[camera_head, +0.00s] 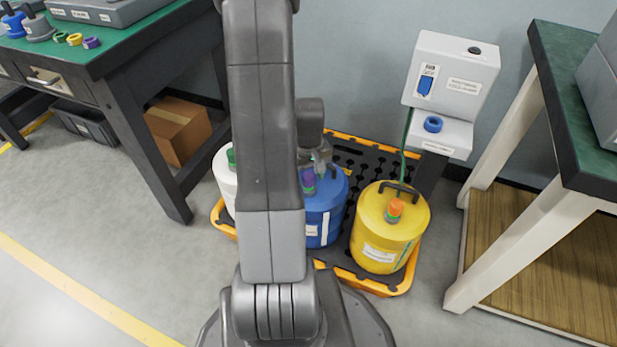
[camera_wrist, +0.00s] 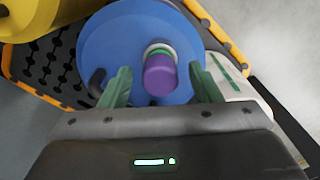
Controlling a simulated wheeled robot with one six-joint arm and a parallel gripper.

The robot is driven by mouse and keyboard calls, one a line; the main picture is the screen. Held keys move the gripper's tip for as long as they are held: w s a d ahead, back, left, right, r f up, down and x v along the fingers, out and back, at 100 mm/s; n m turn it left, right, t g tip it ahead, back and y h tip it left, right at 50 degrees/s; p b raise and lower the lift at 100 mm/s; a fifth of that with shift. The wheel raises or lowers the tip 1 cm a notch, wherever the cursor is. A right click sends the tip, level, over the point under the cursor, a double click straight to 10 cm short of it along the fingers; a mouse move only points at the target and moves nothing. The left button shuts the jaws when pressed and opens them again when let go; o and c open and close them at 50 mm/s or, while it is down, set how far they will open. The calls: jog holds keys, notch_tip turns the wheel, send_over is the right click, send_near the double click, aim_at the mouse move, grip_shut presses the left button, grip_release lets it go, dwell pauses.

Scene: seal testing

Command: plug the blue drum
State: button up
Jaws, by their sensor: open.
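The blue drum (camera_head: 321,222) stands on the spill pallet between the white and yellow drums, partly hidden by my arm. It also fills the middle of the wrist view (camera_wrist: 112,52). A purple plug (camera_head: 308,182) sits at the drum's top opening, with a green and pale ring around its base; it shows clearly in the wrist view (camera_wrist: 161,76). My gripper (camera_wrist: 160,88) is open, its green fingers on either side of the purple plug with gaps between. I cannot tell whether the plug is fully seated. In the head view my gripper (camera_head: 321,165) is above the blue drum.
The yellow drum (camera_head: 386,236) with an orange plug stands right of the blue drum; the white drum (camera_head: 221,180) stands left. The pallet (camera_head: 398,286) has an orange rim. A grey test station (camera_head: 450,85) stands behind. Green-topped benches (camera_head: 150,35) flank both sides.

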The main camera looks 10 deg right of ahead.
notch_tip(320, 180, up, 12)
jog(key=p, duration=0.4)
jog(key=shift+f, duration=0.15)
notch_tip(320, 180, down, 14)
jog(key=b, duration=0.5)
jog(key=shift+r, duration=0.6)
jog(key=shift+f, duration=0.15)
notch_tip(320, 180, up, 13)
jog(key=p, duration=0.5)
notch_tip(320, 180, down, 13)
jog(key=b, duration=0.5)
notch_tip(320, 180, up, 8)
jog(key=p, duration=0.6)
jog(key=shift+f, duration=0.1)
